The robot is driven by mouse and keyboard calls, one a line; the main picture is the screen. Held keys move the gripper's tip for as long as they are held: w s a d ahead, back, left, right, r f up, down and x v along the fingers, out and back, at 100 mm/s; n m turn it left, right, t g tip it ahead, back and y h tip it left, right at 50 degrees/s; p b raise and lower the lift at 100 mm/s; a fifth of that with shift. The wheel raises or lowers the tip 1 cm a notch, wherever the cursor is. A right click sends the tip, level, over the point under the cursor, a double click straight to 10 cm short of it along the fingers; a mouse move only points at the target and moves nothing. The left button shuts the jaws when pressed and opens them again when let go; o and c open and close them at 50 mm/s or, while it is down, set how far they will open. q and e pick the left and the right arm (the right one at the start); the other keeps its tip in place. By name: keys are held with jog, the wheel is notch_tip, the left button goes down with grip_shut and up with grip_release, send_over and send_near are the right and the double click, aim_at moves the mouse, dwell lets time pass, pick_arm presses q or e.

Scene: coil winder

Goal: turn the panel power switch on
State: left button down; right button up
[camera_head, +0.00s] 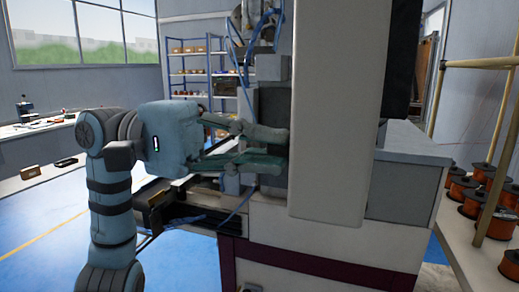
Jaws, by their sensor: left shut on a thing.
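My left gripper (284,149) reaches in from the left at mid height. Its fingers point right, and their tips meet the left edge of the tall pale panel housing (335,110) of the coil winder. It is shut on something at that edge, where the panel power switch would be. The switch itself is hidden by the fingers and the housing edge, so its position cannot be read. My right gripper is not in view.
The coil winder's pale cabinet (320,245) stands below the housing. Orange wire spools (474,203) stand on a bench at the right, by wooden posts. A blue shelf rack (188,70) is behind. The blue floor at the left is mostly clear.

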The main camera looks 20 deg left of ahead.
pick_arm(q)
jog(key=shift+f, duration=0.1)
dwell(0.4)
jog(key=c, duration=1.7)
grip_release()
jog(key=shift+o, duration=0.2)
jog(key=shift+d, duration=0.1)
jog(key=a, duration=1.2)
jog(key=shift+w, duration=0.4)
